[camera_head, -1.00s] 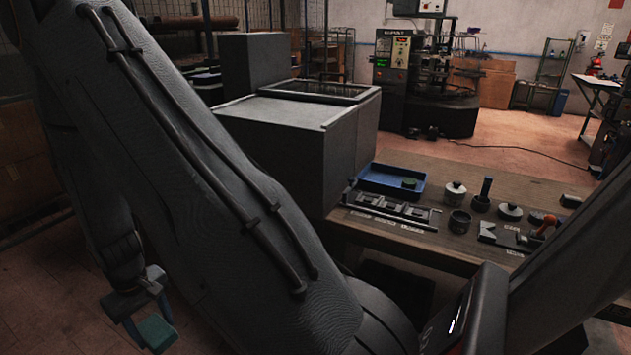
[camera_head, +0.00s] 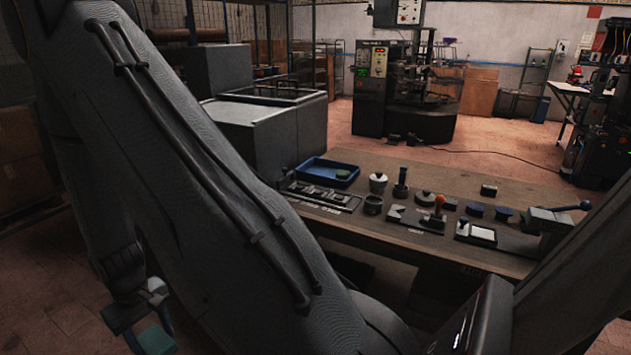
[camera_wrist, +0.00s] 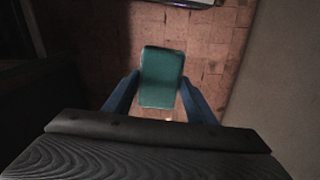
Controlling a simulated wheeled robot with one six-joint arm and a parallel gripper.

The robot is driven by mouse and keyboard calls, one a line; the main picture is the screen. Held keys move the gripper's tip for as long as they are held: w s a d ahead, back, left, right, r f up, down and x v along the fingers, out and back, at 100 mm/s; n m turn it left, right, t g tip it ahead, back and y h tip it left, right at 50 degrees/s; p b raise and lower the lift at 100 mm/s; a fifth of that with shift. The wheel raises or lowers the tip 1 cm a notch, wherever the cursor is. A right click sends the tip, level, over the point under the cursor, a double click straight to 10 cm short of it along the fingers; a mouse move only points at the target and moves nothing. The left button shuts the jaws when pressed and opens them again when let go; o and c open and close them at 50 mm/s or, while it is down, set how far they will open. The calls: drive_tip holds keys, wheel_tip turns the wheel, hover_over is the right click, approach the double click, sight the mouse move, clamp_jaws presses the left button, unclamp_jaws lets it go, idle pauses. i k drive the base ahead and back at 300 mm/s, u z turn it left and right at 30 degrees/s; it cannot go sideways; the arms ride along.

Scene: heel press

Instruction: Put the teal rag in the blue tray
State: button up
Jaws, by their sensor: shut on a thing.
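The teal rag (camera_wrist: 161,76) is a flat, block-like piece held between the two blue fingers of my gripper (camera_wrist: 160,98) in the wrist view. In the head view, my gripper (camera_head: 146,325) hangs at the lower left above the floor, shut on the teal rag (camera_head: 157,341), well away from the workbench. The blue tray (camera_head: 314,175) lies on the far left part of the bench. A small green thing (camera_head: 343,174) sits in its right side.
A grey cabinet (camera_head: 270,125) stands left of the tray. Open floor (camera_head: 460,160) lies behind the bench.

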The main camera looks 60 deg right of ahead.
sight(317, 172)
drive_tip(key=z, duration=1)
